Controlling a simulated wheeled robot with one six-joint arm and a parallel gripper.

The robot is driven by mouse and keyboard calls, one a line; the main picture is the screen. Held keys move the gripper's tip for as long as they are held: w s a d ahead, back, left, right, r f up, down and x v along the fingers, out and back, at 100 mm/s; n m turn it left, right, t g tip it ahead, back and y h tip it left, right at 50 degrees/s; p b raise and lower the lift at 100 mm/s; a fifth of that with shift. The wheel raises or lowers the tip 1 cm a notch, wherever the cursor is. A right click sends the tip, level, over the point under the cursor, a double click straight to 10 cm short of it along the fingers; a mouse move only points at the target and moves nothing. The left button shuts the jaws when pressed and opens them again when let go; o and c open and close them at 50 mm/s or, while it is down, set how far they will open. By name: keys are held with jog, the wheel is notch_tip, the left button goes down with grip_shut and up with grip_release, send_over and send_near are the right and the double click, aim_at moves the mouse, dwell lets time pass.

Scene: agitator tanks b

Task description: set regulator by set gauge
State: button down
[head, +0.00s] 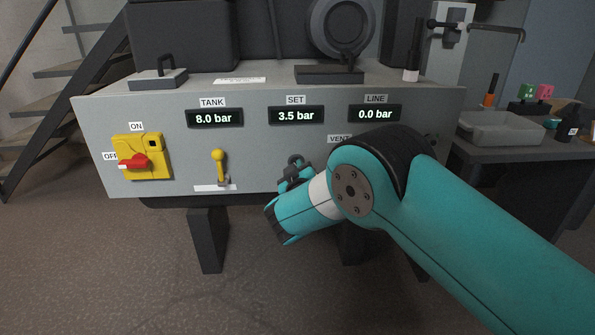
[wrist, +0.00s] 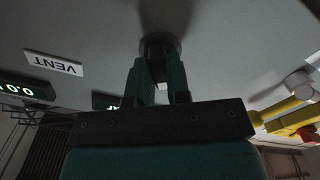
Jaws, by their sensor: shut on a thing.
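The set gauge (head: 296,115) on the grey panel reads 3.5 bar under its SET label. My gripper (head: 293,176) is at the panel front below that gauge, partly hidden by my arm. In the wrist view, my gripper (wrist: 160,82) is shut on a dark round knob, the regulator (wrist: 159,45), which sticks out of the panel. The fingers sit on both sides of it. The knob's markings, if any, cannot be made out. The tank gauge (head: 214,118) reads 8.0 bar and the line gauge (head: 374,114) reads 0.0 bar.
A yellow switch box (head: 143,157) has its red handle (head: 134,163) toward OFF. A yellow lever (head: 219,166) points up, left of my gripper. A VENT label (head: 338,139) is partly covered by my arm. A grey tray (head: 499,129) stands on the right bench.

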jog(key=shift+f, duration=0.1)
jog(key=m+b, duration=1)
jog(key=shift+a+b, duration=0.1)
jog(key=shift+b, duration=0.25)
dwell(0.4)
jog(key=c, duration=1.1)
grip_release()
jog(key=shift+s, duration=0.15)
jog(key=s, duration=0.5)
jog(key=s+d+p, duration=0.1)
jog(key=s, duration=0.5)
jog(key=s+d, duration=0.1)
jog(key=s, duration=0.5)
